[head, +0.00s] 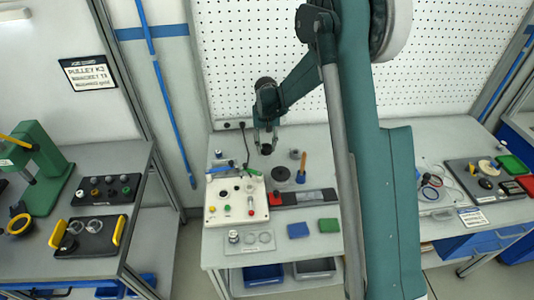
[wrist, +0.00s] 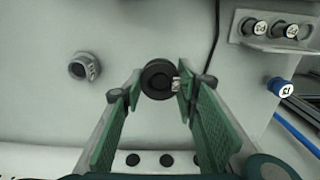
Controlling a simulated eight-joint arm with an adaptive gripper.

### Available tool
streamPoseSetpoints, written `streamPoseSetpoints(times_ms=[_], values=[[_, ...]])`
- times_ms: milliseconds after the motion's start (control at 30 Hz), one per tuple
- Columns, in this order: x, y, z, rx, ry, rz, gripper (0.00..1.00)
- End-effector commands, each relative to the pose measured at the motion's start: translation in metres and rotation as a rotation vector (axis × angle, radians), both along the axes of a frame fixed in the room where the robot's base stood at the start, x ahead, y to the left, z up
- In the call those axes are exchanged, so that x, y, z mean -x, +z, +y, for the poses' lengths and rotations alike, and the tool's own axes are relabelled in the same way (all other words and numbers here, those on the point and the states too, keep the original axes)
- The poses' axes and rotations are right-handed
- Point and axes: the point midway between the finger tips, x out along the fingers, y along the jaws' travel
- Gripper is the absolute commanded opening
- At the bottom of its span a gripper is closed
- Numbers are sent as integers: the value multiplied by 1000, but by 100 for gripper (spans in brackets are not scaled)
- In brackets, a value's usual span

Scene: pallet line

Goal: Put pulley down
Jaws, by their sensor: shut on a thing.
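The pulley (wrist: 158,77) is a small black disc with a darker centre, seen from above between the fingertips of my gripper (wrist: 157,92) in the wrist view. The two green-padded fingers close on it from both sides. In the head view my gripper (head: 266,142) points down over the back of the middle bench, with the dark pulley (head: 266,149) at its tips. It looks held above the bench top; the exact gap is hard to tell.
A white panel (head: 212,211) with coloured knobs stands in front on the middle bench (head: 320,170).

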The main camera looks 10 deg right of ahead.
Motion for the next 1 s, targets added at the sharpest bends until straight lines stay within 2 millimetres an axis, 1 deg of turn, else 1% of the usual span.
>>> streamPoseSetpoints(times_ms=[100,433,567,800,1000], values=[[0,-4,0,0,0,0,17],[0,-6,0,0,0,0,17],[0,-15,0,0,0,0,17],[-1,-38,0,0,0,0,17],[0,-42,0,0,0,0,17]])
